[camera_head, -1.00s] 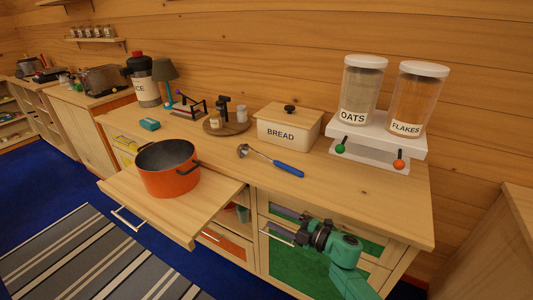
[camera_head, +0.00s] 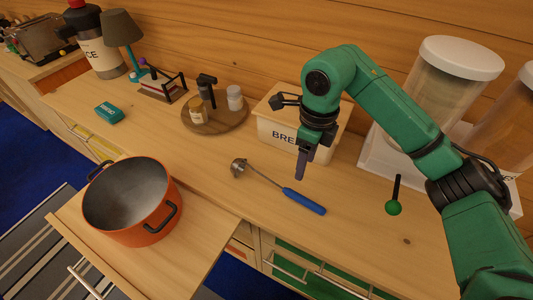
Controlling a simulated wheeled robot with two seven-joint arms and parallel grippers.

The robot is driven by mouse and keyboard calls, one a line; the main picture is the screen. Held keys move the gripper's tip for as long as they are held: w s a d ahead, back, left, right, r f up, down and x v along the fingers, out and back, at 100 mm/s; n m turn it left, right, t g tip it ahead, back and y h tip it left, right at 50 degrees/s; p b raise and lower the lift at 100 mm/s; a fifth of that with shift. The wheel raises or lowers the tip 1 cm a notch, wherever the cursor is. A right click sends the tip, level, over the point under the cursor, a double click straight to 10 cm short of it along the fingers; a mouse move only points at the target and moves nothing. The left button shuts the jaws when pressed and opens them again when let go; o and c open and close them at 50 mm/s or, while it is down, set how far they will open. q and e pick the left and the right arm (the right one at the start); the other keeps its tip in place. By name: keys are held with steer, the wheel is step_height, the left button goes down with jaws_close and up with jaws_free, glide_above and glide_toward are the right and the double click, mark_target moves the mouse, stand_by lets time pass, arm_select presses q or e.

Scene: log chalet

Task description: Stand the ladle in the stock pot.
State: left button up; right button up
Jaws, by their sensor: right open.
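The ladle (camera_head: 262,174) lies flat on the wooden counter, its steel bowl to the left and its blue handle (camera_head: 304,201) to the right. The orange stock pot (camera_head: 150,228) with black handles stands on the pulled-out board (camera_head: 195,250) at the lower left. It is open on top and looks empty. My right gripper (camera_head: 302,165) is above the counter, in front of the bread box, pointing down. It is open and empty, just behind the ladle's handle and apart from it. My left gripper is not in view.
The bread box (camera_head: 272,128) stands behind the ladle, partly hidden by my right arm. A round wooden board (camera_head: 232,118) with jars and a grinder stands left of it. The dispenser stand (camera_head: 380,158) is at the right. The counter around the ladle is clear.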

steer(key=p, duration=0.3)
glide_above(299, 196)
steer(key=f, duration=0.7)
steer(key=shift+s+d, duration=0.3)
steer(key=shift+s, duration=0.05)
steer(key=f+p, duration=0.1)
steer(key=f, duration=0.2)
steer(key=f+p, duration=0.1)
steer(key=f, duration=0.1)
steer(key=shift+w+a+f+p, duration=0.25)
steer(key=shift+w+f+p, duration=0.05)
steer(key=shift+w+f, duration=0.1)
steer(key=shift+f, duration=0.3)
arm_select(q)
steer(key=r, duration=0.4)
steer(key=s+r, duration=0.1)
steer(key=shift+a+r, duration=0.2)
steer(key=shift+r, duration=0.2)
arm_select(e)
steer(key=shift+s+f, duration=0.1)
steer(key=shift+f, duration=0.05)
jaws_close()
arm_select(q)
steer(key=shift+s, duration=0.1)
